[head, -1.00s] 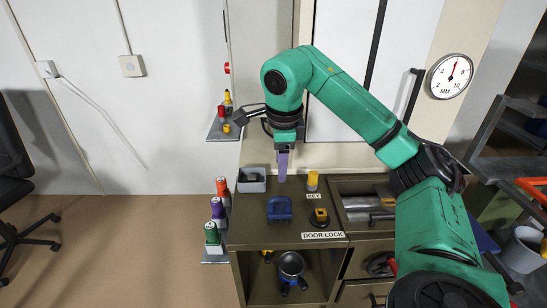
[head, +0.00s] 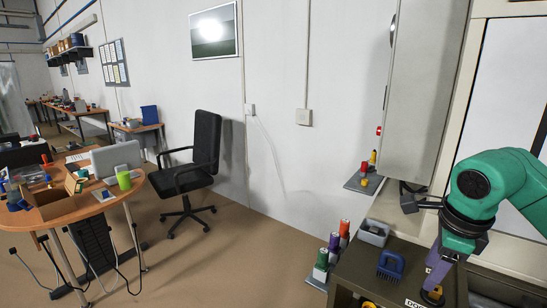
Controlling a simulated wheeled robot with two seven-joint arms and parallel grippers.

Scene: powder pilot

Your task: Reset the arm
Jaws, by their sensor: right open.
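My right arm (head: 490,185) is green and comes in from the right edge, bent at a rounded joint. My right gripper (head: 436,276) hangs from it with purple fingers pointing down over the cabinet top. It is open, though the gap between its fingers is hard to make out from this side. Its tips appear close to a yellow and black piece (head: 432,297); I cannot tell whether they touch it. My left gripper is not in view.
The brown cabinet (head: 372,284) carries a grey tray (head: 374,232) and a blue brush-like piece (head: 390,265). Colored bottles (head: 321,262) stand at its left side. A black chair (head: 200,160) and a cluttered desk (head: 75,205) stand left. The floor between is clear.

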